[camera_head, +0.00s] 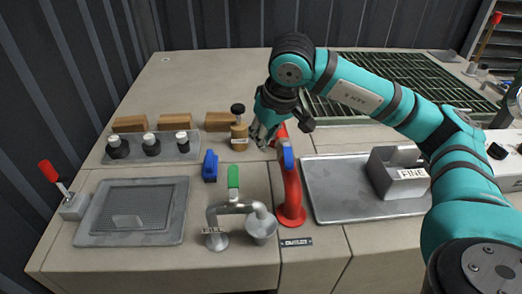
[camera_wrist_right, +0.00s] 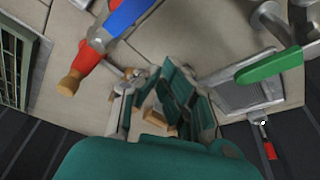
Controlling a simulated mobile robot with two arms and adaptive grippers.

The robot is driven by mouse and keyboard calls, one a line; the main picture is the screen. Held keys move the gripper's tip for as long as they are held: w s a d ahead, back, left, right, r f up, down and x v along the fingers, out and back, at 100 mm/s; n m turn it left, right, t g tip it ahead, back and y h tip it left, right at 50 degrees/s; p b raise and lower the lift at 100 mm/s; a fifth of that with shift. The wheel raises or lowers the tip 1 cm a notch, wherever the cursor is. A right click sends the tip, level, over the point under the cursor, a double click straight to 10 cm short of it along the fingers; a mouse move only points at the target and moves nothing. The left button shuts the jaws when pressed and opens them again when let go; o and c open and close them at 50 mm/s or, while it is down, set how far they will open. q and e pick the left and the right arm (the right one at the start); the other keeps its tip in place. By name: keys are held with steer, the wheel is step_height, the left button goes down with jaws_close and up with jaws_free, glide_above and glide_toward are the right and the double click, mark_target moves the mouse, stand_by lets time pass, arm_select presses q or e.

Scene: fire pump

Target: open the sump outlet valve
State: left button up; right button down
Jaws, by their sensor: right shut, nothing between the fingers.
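No readable label in view names the sump outlet valve, so I cannot tell which handle is its own. A red standpipe (camera_head: 291,195) carries a blue lever (camera_head: 288,158). A grey bent pipe (camera_head: 238,208) with a green lever (camera_head: 233,178) stands to its left. My right gripper (camera_head: 262,132) is shut and empty, beside the red pipe's upper end at the back. In the right wrist view its fingers (camera_wrist_right: 160,105) show near the centre, the blue lever (camera_wrist_right: 125,16) is at the top and the green lever (camera_wrist_right: 270,66) at the right. My left gripper is not in view.
A red-handled lever (camera_head: 48,170) stands at the far left by a grey mesh tray (camera_head: 181,222). A separate blue piece (camera_head: 210,165) stands behind the bent pipe. A brass-coloured fitting (camera_head: 239,132) stands left of my gripper.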

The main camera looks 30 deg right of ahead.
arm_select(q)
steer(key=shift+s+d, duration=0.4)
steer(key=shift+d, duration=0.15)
arm_select(e)
step_height(320, 180, up, 5)
steer(key=s+d, duration=0.1)
steer(key=d, duration=0.1)
steer(key=shift+s+r, duration=0.2)
steer(key=shift+s, duration=0.2)
steer(key=shift+d, duration=0.15)
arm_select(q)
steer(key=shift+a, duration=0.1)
